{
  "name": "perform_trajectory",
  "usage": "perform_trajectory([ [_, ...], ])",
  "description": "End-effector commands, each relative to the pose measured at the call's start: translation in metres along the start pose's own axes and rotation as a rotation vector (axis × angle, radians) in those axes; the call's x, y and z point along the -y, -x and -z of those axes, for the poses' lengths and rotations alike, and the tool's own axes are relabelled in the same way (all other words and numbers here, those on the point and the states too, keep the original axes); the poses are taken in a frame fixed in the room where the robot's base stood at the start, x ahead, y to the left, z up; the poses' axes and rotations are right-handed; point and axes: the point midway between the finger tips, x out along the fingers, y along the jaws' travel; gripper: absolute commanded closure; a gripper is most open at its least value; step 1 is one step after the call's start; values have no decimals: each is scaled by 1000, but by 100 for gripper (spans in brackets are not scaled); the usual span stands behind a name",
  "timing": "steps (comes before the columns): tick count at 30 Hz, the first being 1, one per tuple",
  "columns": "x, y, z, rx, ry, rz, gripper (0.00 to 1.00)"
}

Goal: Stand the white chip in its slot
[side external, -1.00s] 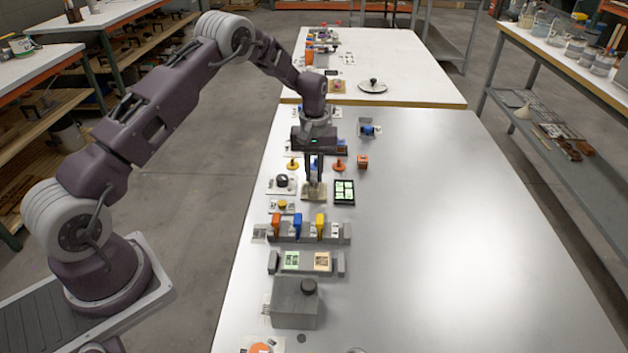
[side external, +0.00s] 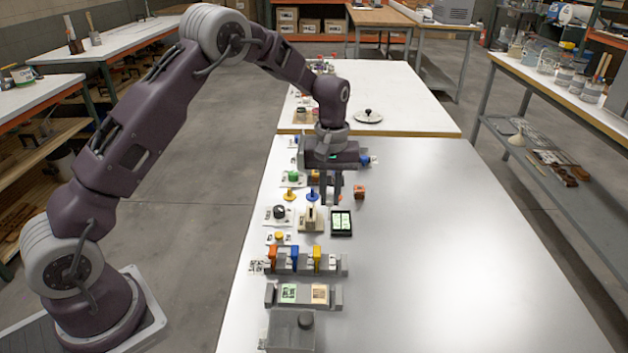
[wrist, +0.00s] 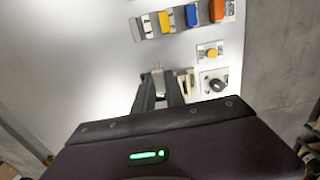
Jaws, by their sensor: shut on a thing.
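My gripper (side external: 331,202) points down just behind and to the right of the beige stand. In the wrist view my gripper (wrist: 159,76) is shut on a small pale piece, which looks like the white chip (wrist: 158,82). In the side view I cannot make out the chip between the fingers. The grey rack (side external: 293,268) holds upright orange, blue and yellow chips; its right end has no coloured chip. The rack's chips also show at the top of the wrist view.
The beige stand (side external: 312,224) sits between a black knob (side external: 279,212) and a black tray (side external: 341,234) with green pieces. A yellow button (side external: 279,236) lies between knob and rack. A second grey holder (side external: 303,297) stands nearer. The table's right side is clear.

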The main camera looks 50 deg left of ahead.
Motion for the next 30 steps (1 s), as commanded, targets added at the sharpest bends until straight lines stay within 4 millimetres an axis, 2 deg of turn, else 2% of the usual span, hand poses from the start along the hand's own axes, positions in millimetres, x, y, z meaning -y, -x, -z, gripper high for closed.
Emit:
perform_trajectory([
  [1,-8,-2,-20,2,-7,2,100],
  [3,-16,-4,-44,1,-5,2,100],
  [6,-22,-7,-67,-1,-2,1,100],
  [8,-23,-8,-74,-1,0,2,100],
  [20,-23,-12,-76,-1,2,1,100],
  [30,-23,-44,-76,0,1,2,100],
])
